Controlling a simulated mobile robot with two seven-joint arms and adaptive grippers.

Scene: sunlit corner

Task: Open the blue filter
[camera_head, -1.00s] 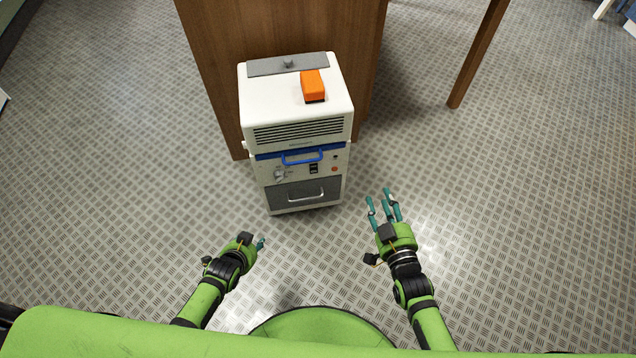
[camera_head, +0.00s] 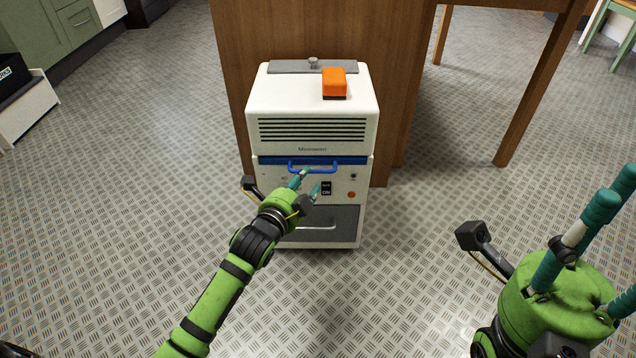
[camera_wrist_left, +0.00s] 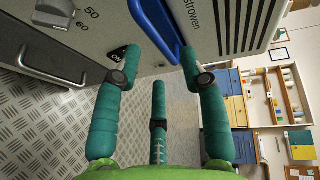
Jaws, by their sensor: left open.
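The blue filter (camera_head: 345,160) is a blue strip with a loop handle across the front of a white machine (camera_head: 362,110), below its vents. It looks shut. My left gripper (camera_head: 309,186) is open and empty, with its fingertips at the handle's lower edge. In the left wrist view the blue handle (camera_wrist_left: 152,22) lies between the tips of my spread teal fingers (camera_wrist_left: 162,48); I cannot tell whether they touch it. My right gripper (camera_head: 598,235) is open and empty at the lower right, away from the machine. The left hand hides part of the panel.
An orange block (camera_head: 334,82) sits on top of the machine. A metal handle (camera_head: 316,227) is on the grey lower door. A wooden table (camera_head: 310,30) stands right behind the machine. The metal floor (camera_head: 150,190) is clear on both sides.

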